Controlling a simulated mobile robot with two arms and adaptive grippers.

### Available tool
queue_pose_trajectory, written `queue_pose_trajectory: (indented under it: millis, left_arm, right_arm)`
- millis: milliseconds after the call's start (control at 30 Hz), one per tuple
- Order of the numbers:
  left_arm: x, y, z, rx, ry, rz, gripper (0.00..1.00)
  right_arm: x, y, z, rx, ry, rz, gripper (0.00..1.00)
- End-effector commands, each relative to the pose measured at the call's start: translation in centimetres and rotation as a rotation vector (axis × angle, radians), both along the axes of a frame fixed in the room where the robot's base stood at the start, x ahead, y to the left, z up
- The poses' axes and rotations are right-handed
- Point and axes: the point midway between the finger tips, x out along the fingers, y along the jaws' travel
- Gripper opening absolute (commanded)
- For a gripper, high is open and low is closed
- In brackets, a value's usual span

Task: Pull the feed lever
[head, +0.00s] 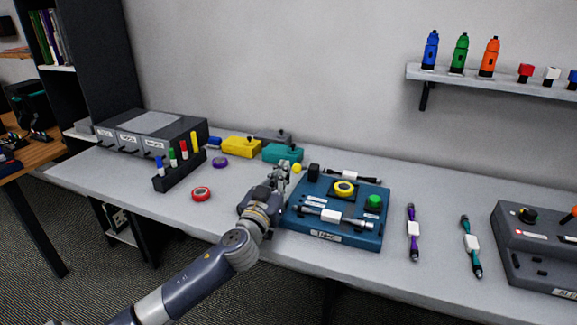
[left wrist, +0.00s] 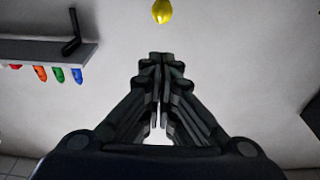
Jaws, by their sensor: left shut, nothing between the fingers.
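A blue machine (head: 335,237) with a label on its front stands on the table. It bears a yellow ring, a green button and a cable with a white block lying across its front. A yellow knob (head: 297,168) shows at its back left corner; I take it to be the end of the feed lever, whose shaft is hidden. My left gripper (head: 282,170) is shut and empty beside the machine's left side, close to the knob. In the left wrist view the yellow knob (left wrist: 162,11) shows beyond the shut fingertips, apart from them. My right gripper is out of view.
Left of the gripper are a red tape roll (head: 201,194), a purple roll (head: 220,162) and a marker rack (head: 180,172). Teal (head: 283,153) and yellow (head: 241,147) tools lie behind. Two cables (head: 413,232) (head: 471,246) and a grey machine (head: 535,245) are at right.

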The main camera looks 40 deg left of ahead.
Motion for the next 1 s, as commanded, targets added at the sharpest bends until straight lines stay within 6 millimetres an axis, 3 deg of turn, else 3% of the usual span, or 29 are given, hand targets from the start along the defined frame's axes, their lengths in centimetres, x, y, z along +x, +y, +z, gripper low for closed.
queue_pose_trajectory:
  millis: [300,1000]
  left_arm:
    - [-2.4,-0.6,-0.7,-0.001,-0.001,0.0,0.0]
    - [-2.2,-0.8,-0.2,0.02,0.026,-0.002,0.0]
  right_arm:
    - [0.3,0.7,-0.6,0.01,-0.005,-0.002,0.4]
    - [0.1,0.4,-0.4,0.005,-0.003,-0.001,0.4]
